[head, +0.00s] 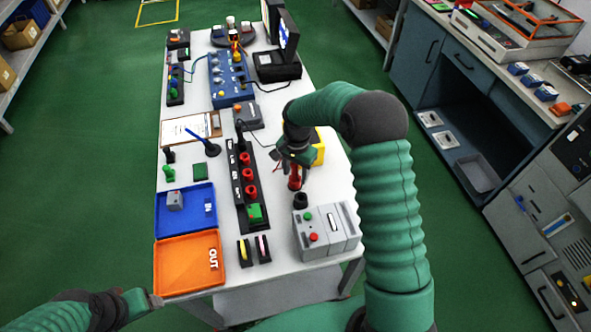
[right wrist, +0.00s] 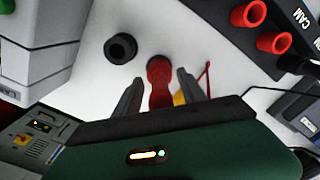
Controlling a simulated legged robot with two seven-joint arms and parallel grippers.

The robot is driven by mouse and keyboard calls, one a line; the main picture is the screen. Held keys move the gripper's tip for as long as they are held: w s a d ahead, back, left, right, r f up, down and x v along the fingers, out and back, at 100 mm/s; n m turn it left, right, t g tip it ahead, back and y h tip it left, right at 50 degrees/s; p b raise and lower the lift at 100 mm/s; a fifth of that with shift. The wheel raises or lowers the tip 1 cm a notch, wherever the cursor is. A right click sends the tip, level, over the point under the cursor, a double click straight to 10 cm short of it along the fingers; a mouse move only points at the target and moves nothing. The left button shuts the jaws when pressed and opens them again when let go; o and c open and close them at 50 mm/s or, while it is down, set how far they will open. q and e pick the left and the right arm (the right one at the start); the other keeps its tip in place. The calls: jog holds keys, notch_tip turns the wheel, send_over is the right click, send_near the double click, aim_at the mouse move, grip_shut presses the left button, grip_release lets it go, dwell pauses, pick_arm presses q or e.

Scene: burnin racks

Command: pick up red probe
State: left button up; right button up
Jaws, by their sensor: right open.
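The red probe (head: 295,180) stands on the white table, just below my right gripper (head: 290,164) in the head view. In the right wrist view, the red probe (right wrist: 158,72) shows between the two dark fingers of my right gripper (right wrist: 159,84). These fingers are open, with a gap on each side of the probe. I cannot tell whether they touch it. My left gripper (head: 152,301) is at the lower left, by the near table edge; its jaw state is unclear.
A black ring-shaped holder (head: 301,201) stands beside the probe, near a grey box with buttons (head: 325,232). A black strip with red sockets (head: 240,180) lies to the left. A yellow object (head: 319,146) stands behind the gripper. Blue (head: 170,222) and orange (head: 188,262) trays lie farther left.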

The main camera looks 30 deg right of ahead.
jog(key=shift+a+r, duration=0.15)
jog(key=shift+a, duration=0.05)
jog(key=c, duration=0.5)
grip_shut()
jog(key=shift+r, duration=0.1)
